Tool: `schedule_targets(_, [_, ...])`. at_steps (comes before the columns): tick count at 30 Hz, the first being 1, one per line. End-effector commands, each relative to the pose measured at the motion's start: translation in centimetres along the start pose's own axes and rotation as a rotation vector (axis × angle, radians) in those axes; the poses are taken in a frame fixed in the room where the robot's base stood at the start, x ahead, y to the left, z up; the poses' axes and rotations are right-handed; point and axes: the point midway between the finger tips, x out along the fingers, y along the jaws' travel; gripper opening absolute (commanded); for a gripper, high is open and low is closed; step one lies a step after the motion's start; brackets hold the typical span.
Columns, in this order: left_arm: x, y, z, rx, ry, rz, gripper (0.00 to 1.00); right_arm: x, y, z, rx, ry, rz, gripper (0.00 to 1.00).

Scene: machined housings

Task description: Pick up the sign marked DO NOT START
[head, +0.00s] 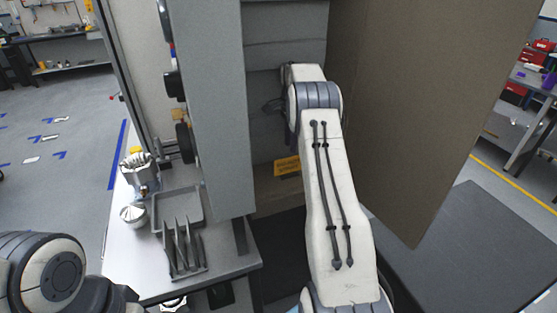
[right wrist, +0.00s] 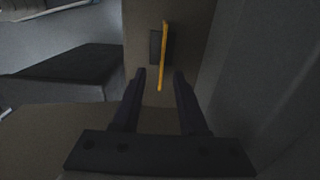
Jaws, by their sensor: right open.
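The sign is a small yellow-orange plate (head: 287,167) with dark lettering too small to read, low inside the grey cabinet in the head view. My right forearm hides its right end. In the right wrist view the sign (right wrist: 163,50) shows nearly edge-on as a thin upright strip, with a dark square patch behind it. My right gripper (right wrist: 159,72) is open, and the strip's lower end shows between its two fingers, apart from both. I cannot tell how deep it reaches between them. My left arm shows at the lower left of the head view, but its gripper does not.
A brown cabinet door (head: 415,120) stands open right of my right arm. A grey panel (head: 222,110) stands to the left. A bench (head: 140,275) holds a grey tray (head: 160,218), a slotted dark rack (head: 183,250) and metal parts. Dark floor mat (head: 475,240) lies clear at right.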

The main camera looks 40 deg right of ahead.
Motion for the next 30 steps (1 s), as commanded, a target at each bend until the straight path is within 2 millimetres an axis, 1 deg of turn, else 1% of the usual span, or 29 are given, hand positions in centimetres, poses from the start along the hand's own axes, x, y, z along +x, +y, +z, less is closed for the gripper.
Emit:
schedule_targets(2, [-0.1, 0.0, 0.0, 0.000, 0.000, 0.000, 0.50, 0.3, 0.0, 0.1, -0.002, -0.001, 0.002, 0.42])
schedule_targets(4, [-0.4, 0.0, 0.0, 0.000, 0.000, 0.000, 0.50, 1.1, 0.0, 0.3, -0.003, -0.001, 0.004, 0.42])
schedule_targets(10, [-1.2, 0.1, -0.1, 0.000, 0.000, 0.000, 0.50, 4.1, -0.1, 0.5, -0.005, -0.001, 0.004, 0.42])
schedule_targets(15, [-1.6, 0.1, -0.1, -0.001, 0.000, 0.000, 0.50, 5.4, 0.0, 0.3, -0.004, -0.001, 0.002, 0.42])
schedule_targets(17, [-2.1, 0.1, -0.1, -0.001, 0.000, 0.000, 0.50, 5.8, 0.1, 0.3, -0.004, -0.001, 0.004, 0.42])
schedule_targets(21, [-3.8, 0.3, -0.2, -0.001, 0.000, 0.000, 0.50, 7.7, 0.5, 0.1, -0.002, -0.002, 0.005, 0.42])
schedule_targets(24, [-4.2, 0.3, -0.2, -0.001, 0.000, 0.000, 0.50, 9.3, 0.5, 0.0, -0.002, -0.001, 0.003, 0.42])
schedule_targets(27, [-4.4, 0.3, -0.2, 0.000, 0.000, 0.000, 0.50, 10.2, 0.5, 0.0, -0.001, 0.000, 0.001, 0.42])
schedule_targets(30, [-4.3, 0.3, -0.2, 0.001, 0.000, 0.000, 0.50, 10.5, 0.4, -0.1, -0.001, 0.000, 0.000, 0.42])
